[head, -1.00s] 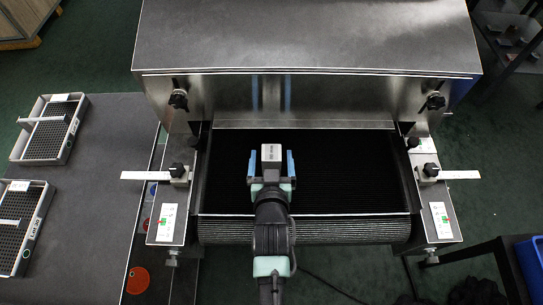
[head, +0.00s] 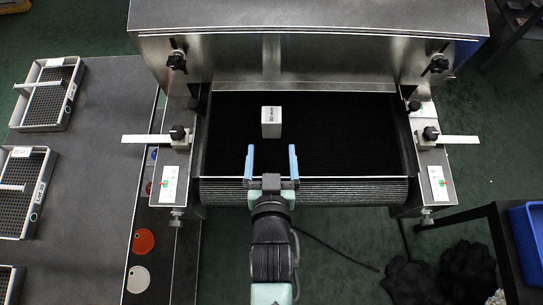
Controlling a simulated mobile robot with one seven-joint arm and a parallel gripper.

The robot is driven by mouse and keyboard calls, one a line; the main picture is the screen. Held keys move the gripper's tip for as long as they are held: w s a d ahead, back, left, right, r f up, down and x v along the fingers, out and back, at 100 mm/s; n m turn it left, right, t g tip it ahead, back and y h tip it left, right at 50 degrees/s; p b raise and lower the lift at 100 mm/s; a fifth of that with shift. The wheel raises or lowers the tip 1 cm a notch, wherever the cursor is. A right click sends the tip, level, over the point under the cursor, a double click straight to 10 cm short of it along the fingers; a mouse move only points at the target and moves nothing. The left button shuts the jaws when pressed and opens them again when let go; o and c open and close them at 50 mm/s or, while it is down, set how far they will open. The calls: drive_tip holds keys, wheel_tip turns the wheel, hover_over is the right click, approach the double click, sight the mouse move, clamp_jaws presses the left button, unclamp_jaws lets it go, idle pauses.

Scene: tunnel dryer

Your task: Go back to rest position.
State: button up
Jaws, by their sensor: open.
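My gripper (head: 271,163) is open and empty, with its two blue fingers spread over the front edge of the black conveyor belt (head: 345,140). A small white box (head: 271,122) with dark print on its top stands on the belt. It lies beyond my fingertips, in line with the gap between them and apart from both fingers. My arm reaches up from the bottom middle of the head view.
The steel dryer housing (head: 305,20) spans the far end of the belt. A grey table (head: 95,150) on the left holds grey mesh trays (head: 50,92). A blue bin (head: 528,240) is at the lower right. Dark green floor lies around.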

drive_tip(key=shift+v, duration=0.85)
drive_tip(key=shift+w, duration=0.1)
